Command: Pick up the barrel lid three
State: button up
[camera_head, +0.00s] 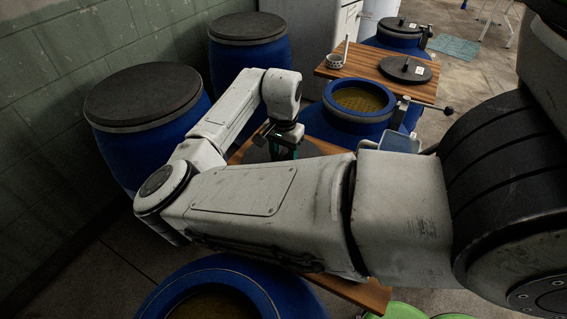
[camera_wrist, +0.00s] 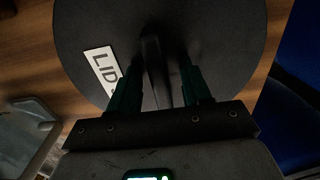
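A round dark barrel lid (camera_wrist: 225,40) lies on a wooden board (camera_wrist: 25,75). It has a raised bar handle (camera_wrist: 152,60) and a white label (camera_wrist: 101,68) reading "LID"; any number after that is hidden by a finger. My gripper (camera_wrist: 160,90) is open, its green fingers on either side of the handle, with a gap visible at least on the right. In the head view my gripper (camera_head: 286,150) points down over the same lid (camera_head: 258,154), which is partly hidden behind my arm.
Another dark lid with a white label (camera_head: 405,69) lies on a farther wooden board (camera_head: 345,66). An open blue barrel (camera_head: 330,122) holds yellowish contents. Closed blue barrels (camera_head: 140,150) stand along the wall (camera_head: 60,100). Another open barrel (camera_head: 262,278) is at the front. A grey tray (camera_wrist: 25,135) lies beside the board.

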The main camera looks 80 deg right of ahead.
grip_shut()
dwell(0.5)
